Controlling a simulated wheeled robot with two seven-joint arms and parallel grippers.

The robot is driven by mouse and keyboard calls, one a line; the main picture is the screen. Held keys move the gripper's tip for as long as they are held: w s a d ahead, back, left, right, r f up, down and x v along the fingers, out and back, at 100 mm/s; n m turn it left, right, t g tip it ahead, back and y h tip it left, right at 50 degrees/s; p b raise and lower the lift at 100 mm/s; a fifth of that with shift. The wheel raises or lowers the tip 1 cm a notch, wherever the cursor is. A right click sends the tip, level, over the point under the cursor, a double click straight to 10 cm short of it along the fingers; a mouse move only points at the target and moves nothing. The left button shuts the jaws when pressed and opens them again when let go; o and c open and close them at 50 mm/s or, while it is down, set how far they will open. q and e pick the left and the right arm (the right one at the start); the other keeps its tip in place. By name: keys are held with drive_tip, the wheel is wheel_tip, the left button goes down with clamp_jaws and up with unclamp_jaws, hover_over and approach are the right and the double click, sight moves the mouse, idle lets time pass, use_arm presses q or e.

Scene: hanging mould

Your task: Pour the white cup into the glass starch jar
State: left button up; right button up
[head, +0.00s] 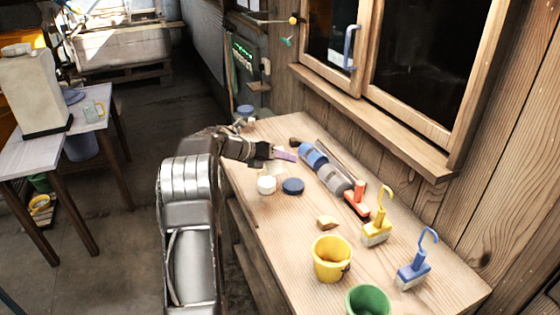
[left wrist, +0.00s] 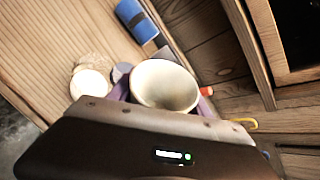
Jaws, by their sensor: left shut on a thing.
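My left gripper (head: 283,153) is above the far part of the wooden bench, with purple fingertips. In the left wrist view it is shut on the white cup (left wrist: 166,84), which sits between the purple fingers with its mouth toward the camera. No contents can be made out in the cup. In the head view I cannot pick the cup out clearly. A pale, see-through form (head: 276,169), perhaps the glass starch jar, stands just below the gripper, partly hidden. My right gripper is not in view.
A small white round container (head: 266,185) and a dark blue one (head: 293,186) stand close below the gripper. Yellow (head: 331,259) and green (head: 368,301) buckets and hooked brushes stand nearer. A window ledge borders the bench.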

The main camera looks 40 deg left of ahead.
use_arm(q)
drive_tip(key=shift+s+d+r+m+t+y, duration=0.25)
drive_tip(key=shift+d+r+m+t+y, duration=0.15)
drive_tip(key=shift+m+y, duration=0.25)
drive_tip(key=d+m+t+y+b, duration=0.1)
drive_tip(key=b, duration=0.9)
drive_tip(key=shift+s+m+y, duration=0.15)
drive_tip(key=shift+m+y, duration=0.1)
drive_tip(key=shift+m, duration=0.1)
drive_tip(key=shift+s+r+t+b, duration=0.1)
drive_tip(key=shift+r+t+b, duration=0.3)
drive_tip(key=shift+b, duration=0.4)
